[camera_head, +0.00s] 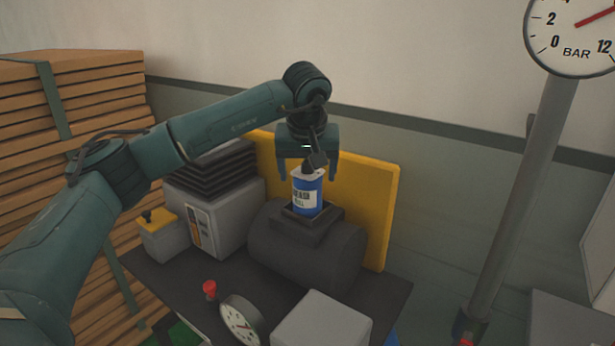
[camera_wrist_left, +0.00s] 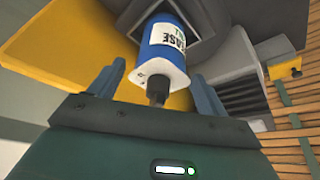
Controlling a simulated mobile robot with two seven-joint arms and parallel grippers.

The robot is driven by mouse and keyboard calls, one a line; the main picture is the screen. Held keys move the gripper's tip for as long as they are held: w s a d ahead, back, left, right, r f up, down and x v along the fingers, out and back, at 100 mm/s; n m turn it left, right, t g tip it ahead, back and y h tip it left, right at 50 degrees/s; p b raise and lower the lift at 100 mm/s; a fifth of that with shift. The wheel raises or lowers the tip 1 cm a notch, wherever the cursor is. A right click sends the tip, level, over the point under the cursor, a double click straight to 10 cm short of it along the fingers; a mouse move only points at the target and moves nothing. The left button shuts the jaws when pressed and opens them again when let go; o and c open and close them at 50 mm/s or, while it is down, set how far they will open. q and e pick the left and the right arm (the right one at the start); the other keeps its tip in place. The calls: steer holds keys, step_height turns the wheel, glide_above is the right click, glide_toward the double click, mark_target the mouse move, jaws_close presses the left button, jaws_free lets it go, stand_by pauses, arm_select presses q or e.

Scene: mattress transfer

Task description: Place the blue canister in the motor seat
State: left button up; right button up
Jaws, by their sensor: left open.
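The blue canister (camera_head: 307,193) has a white label and a dark nozzle on top. It stands upright in the square seat (camera_head: 333,214) on top of the dark grey motor (camera_head: 330,258). My left gripper (camera_head: 307,178) is above the canister, pointing down, with its fingers apart. In the left wrist view the canister (camera_wrist_left: 165,52) lies between and beyond the open fingers (camera_wrist_left: 158,84), with clear gaps on both sides. The canister's base is hidden inside the seat (camera_wrist_left: 200,28). My right gripper is out of view.
A yellow panel (camera_head: 370,200) stands behind the motor. A grey machine with black bellows (camera_head: 215,212) is to its left. A small gauge (camera_head: 240,322), a red knob (camera_head: 210,289) and a grey box (camera_head: 322,325) are in front. Stacked planks (camera_head: 80,100) stand at left, a gauge post (camera_head: 520,190) at right.

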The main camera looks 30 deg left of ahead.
arm_select(q)
steer(key=v, duration=1)
steer(key=shift+b, duration=0.3)
steer(key=shift+s+r, duration=0.1)
